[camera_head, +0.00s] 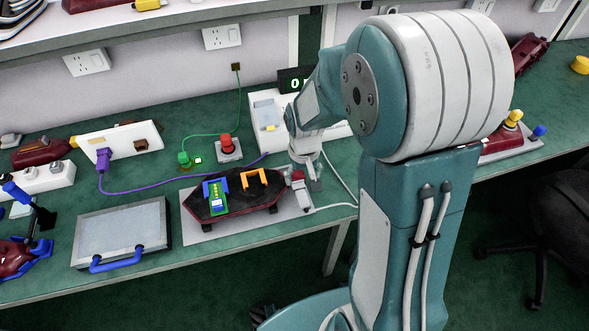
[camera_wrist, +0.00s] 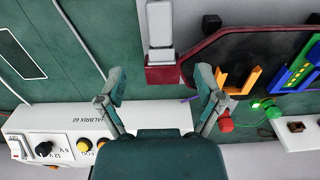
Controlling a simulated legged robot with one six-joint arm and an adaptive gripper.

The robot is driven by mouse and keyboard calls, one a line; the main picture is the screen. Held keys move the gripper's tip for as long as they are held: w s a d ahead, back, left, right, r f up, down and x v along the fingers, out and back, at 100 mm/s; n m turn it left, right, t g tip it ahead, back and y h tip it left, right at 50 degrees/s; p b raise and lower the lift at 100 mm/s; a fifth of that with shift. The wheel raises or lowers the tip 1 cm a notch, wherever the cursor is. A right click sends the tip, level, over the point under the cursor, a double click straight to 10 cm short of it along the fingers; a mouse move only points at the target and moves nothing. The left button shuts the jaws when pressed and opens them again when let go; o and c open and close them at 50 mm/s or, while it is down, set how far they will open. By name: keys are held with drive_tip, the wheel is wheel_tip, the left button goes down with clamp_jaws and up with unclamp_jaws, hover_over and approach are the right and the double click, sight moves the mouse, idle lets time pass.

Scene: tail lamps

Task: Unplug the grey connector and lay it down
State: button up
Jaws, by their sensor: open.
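The grey connector (camera_head: 301,195) sits at the right end of the dark lamp (camera_head: 255,200) in the head view. In the wrist view the grey connector (camera_wrist: 160,25) meets a dark red socket (camera_wrist: 163,76) on the lamp's edge. My gripper (camera_head: 306,175) is just behind the connector in the head view and partly covers that area. In the wrist view my gripper (camera_wrist: 160,86) is open, its two fingers apart on either side of the socket's line, with nothing between them that I can see held. The connector's far end is cut off there.
A white power supply (camera_wrist: 60,145) with knobs stands close to my gripper. A grey case (camera_head: 122,232) lies left; bare green bench shows between.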

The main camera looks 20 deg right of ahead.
sight(301, 195)
drive_tip(key=f, duration=0.8)
drive_tip(key=shift+a+f, duration=0.2)
drive_tip(key=shift+a, duration=0.1)
drive_tip(key=shift+d+f, duration=0.1)
drive_tip(key=shift+d, duration=0.3)
drive_tip(key=c, duration=0.8)
clamp_jaws()
drive_tip(key=shift+c, duration=0.5)
unclamp_jaws()
drive_tip(key=shift+a, duration=0.2)
clamp_jaws()
